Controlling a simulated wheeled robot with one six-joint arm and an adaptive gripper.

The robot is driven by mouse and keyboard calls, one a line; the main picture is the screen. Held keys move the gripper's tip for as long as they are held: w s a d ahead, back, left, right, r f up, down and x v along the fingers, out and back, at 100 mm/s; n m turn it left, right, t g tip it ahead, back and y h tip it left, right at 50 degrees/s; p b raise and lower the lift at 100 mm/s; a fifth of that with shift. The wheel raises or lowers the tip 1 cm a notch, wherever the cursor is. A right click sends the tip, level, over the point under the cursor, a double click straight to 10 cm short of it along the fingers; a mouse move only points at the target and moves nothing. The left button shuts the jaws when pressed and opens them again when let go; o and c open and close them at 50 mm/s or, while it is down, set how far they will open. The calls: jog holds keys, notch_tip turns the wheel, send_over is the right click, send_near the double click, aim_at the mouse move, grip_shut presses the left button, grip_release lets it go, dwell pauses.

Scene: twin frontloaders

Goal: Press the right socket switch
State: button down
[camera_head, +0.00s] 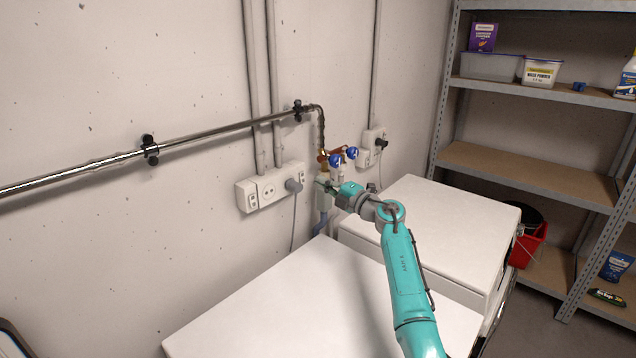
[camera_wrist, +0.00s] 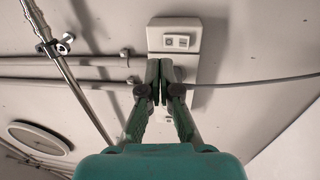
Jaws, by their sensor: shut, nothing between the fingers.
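A long white socket panel (camera_head: 270,187) is on the wall left of the valves, with a small switch (camera_head: 251,201) at its left end and a grey plug (camera_head: 294,186) toward its right end. A second, smaller socket unit (camera_head: 373,147) with a black plug is further right. My gripper (camera_head: 324,184) is near the long panel's right end, by the pipework. In the wrist view, my gripper (camera_wrist: 160,75) is shut and empty in front of a white panel, with a switch (camera_wrist: 177,42) just beyond the fingertips. The fingers hide part of the panel; contact cannot be told.
A grey cable (camera_wrist: 255,81) leaves the panel. Two white machine tops (camera_head: 290,300) lie below, and metal shelves (camera_head: 530,90) stand at the right.

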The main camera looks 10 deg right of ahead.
jog(key=s+d+r, duration=0.1)
jog(key=s+d, duration=0.3)
jog(key=s, duration=0.2)
jog(key=shift+s+d, duration=0.25)
jog(key=shift+d, duration=0.15)
